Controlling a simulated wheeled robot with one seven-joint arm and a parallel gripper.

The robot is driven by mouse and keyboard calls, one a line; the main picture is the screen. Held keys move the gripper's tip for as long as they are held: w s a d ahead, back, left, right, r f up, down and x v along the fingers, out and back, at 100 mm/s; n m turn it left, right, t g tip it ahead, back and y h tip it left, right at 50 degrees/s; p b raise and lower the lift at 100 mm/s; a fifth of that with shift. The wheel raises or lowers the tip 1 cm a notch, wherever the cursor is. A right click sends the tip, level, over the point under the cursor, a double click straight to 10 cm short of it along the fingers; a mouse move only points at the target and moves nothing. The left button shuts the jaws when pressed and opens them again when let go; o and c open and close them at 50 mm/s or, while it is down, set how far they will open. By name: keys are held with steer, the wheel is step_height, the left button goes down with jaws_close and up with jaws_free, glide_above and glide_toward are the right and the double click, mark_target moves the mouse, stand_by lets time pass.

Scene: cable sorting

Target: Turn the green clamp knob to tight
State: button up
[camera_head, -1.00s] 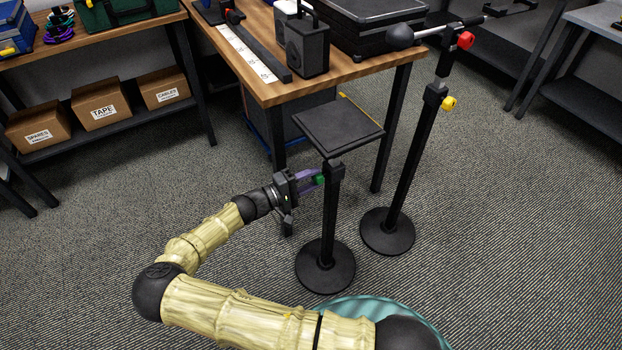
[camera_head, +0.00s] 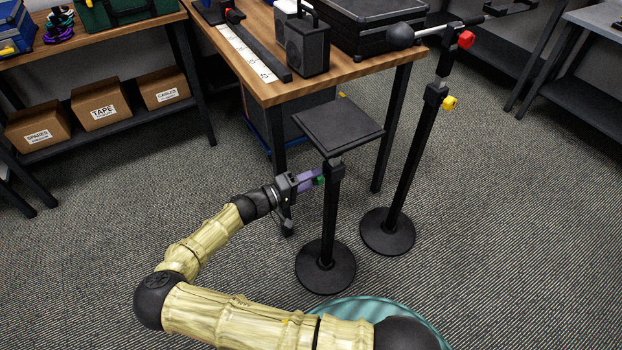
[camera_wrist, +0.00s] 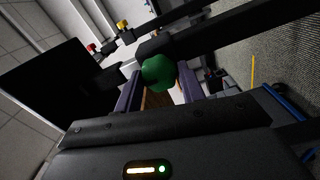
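The green clamp knob (camera_wrist: 158,71) sits on the collar of a black stand (camera_head: 329,218) with a flat square top plate (camera_head: 338,124). In the head view the knob (camera_head: 320,182) is a small green patch, partly covered by my purple fingers. My gripper (camera_wrist: 159,84) reaches the knob from the left. In the wrist view one finger lies on each side of the knob, and both appear to touch it. The gripper is rolled, so the stand's post runs slantwise across the wrist view. The knob's marking or tightness cannot be read.
A second stand (camera_head: 408,172) with a yellow knob (camera_head: 449,103) and a red knob (camera_head: 465,40) stands to the right. A wooden table (camera_head: 285,90) with a speaker (camera_head: 307,46) and a black case is behind. The carpet at left is clear.

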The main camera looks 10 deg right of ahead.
steer(key=o, duration=0.4)
steer(key=shift+c, duration=0.2)
steer(key=shift+a, duration=0.1)
steer(key=p+v, duration=0.1)
steer(key=v, duration=1.6)
